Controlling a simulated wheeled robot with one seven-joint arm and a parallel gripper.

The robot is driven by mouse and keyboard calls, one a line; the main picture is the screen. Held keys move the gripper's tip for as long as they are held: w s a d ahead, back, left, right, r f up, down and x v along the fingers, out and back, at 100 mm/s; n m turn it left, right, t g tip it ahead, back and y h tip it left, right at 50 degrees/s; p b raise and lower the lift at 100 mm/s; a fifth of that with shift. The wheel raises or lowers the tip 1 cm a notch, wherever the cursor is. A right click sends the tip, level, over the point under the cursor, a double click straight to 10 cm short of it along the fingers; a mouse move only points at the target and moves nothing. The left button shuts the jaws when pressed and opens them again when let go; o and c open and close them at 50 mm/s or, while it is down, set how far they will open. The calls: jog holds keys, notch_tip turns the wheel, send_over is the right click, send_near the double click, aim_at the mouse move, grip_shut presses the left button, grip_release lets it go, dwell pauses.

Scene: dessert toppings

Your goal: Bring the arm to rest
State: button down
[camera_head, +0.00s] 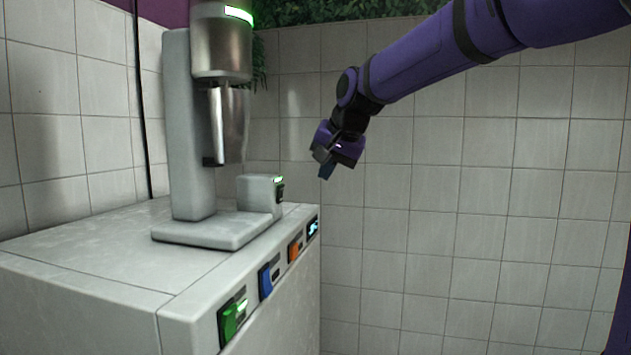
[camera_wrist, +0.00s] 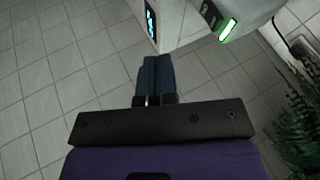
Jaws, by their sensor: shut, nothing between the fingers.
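My gripper (camera_head: 327,171) hangs in the air at the end of my purple arm, right of the mixer machine and in front of the tiled wall. Its fingers point down. In the wrist view the two dark blue fingers of my gripper (camera_wrist: 155,75) lie together, shut, with nothing seen between them. The gripper is apart from the counter and the machine in the head view.
A grey mixer (camera_head: 190,120) with a metal cup (camera_head: 228,125) stands on a white counter (camera_head: 90,245). The counter front has green (camera_head: 233,320), blue (camera_head: 265,281) and orange (camera_head: 294,249) switches. Plants (camera_wrist: 300,125) show at the wrist view's right. Space right of the counter is clear.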

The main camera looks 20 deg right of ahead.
jog(key=s+d+f+n, duration=0.1)
jog(key=s+f, duration=0.3)
jog(key=s, duration=0.6)
jog(key=s+d+f+n+g+h, duration=0.1)
jog(key=s+f+n, duration=0.2)
jog(key=s, duration=0.8)
jog(key=s+d+f+n, duration=0.2)
jog(key=s+f, duration=0.3)
jog(key=s, duration=0.5)
jog(key=shift+s+h, duration=0.15)
jog(key=shift+h, duration=0.25)
